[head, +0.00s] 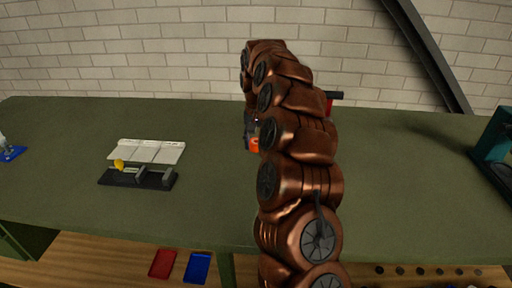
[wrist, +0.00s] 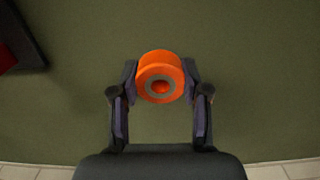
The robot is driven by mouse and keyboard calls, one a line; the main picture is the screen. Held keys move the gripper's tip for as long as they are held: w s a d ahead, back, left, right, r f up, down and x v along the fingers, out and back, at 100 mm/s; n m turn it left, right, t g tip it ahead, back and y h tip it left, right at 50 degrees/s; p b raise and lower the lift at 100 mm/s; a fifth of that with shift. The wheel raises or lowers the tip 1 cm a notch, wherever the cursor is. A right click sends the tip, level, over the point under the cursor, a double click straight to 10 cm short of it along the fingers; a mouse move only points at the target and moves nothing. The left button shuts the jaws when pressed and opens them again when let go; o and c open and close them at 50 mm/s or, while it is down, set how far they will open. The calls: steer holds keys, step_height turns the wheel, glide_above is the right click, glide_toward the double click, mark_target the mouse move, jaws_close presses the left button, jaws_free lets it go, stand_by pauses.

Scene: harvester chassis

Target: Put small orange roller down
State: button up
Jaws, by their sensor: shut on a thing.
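In the head view a bit of the orange roller (head: 254,144) shows just left of my copper arm, which hides most of the gripper.
A dark fixture with a yellow part (head: 137,177) and white sheets (head: 152,151) lie left on the table. A red and black object (head: 331,98) is partly behind my arm. A teal device (head: 495,145) stands far right. Red (head: 163,263) and blue (head: 198,267) trays lie below.

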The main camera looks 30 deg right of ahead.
steer(key=shift+f, duration=1.1)
steer(key=shift+f, duration=0.1)
steer(key=o, duration=1.1)
steer(key=shift+o, duration=0.2)
step_height(320, 180, up, 12)
steer(key=shift+w, duration=0.1)
